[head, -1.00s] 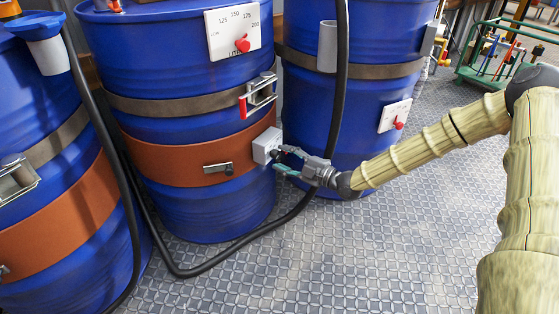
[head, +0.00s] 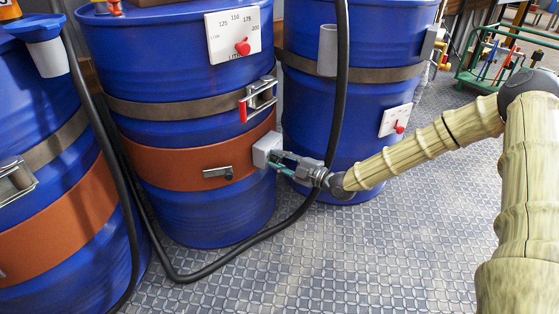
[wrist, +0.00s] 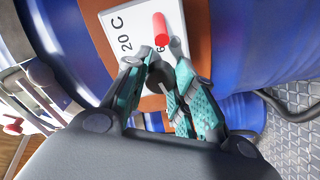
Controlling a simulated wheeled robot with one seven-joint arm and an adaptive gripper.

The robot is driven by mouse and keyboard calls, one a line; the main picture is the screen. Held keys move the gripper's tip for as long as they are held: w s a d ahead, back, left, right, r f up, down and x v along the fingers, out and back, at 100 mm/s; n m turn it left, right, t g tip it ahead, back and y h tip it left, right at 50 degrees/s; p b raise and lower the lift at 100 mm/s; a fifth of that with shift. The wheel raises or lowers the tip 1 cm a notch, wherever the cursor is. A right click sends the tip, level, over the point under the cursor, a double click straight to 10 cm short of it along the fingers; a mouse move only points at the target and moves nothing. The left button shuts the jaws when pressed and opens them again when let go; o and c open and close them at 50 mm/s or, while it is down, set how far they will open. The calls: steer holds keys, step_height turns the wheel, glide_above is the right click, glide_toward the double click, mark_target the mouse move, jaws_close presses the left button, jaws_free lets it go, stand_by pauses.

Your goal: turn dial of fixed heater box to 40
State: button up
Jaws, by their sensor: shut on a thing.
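The fixed heater box (head: 266,149) is a small grey-white box on the orange band around the middle blue drum. In the wrist view its white face (wrist: 128,30) reads "20 C", with part of a "6" beside a red peg (wrist: 161,28). My gripper (head: 279,160) reaches the box from the right; in the wrist view its teal-padded fingers (wrist: 160,85) are on either side of the dark dial (wrist: 155,79), shut on it. The fingers hide much of the dial and the rest of the scale, so I cannot read its setting.
The orange heater band (head: 185,160) has a metal latch (head: 218,172). A black hose (head: 300,209) runs down between the drums and along the floor. Another blue drum (head: 352,105) stands behind my gripper. The tiled floor (head: 390,250) in front is clear.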

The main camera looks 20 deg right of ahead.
steer(key=shift+r+m+p, duration=0.15)
steer(key=shift+m+p, duration=0.55)
steer(key=shift+p, duration=0.05)
steer(key=shift+m+p, duration=0.5)
steer(key=shift+m, duration=0.4)
steer(key=o, duration=1)
steer(key=shift+o, duration=0.2)
steer(key=v, duration=1.2)
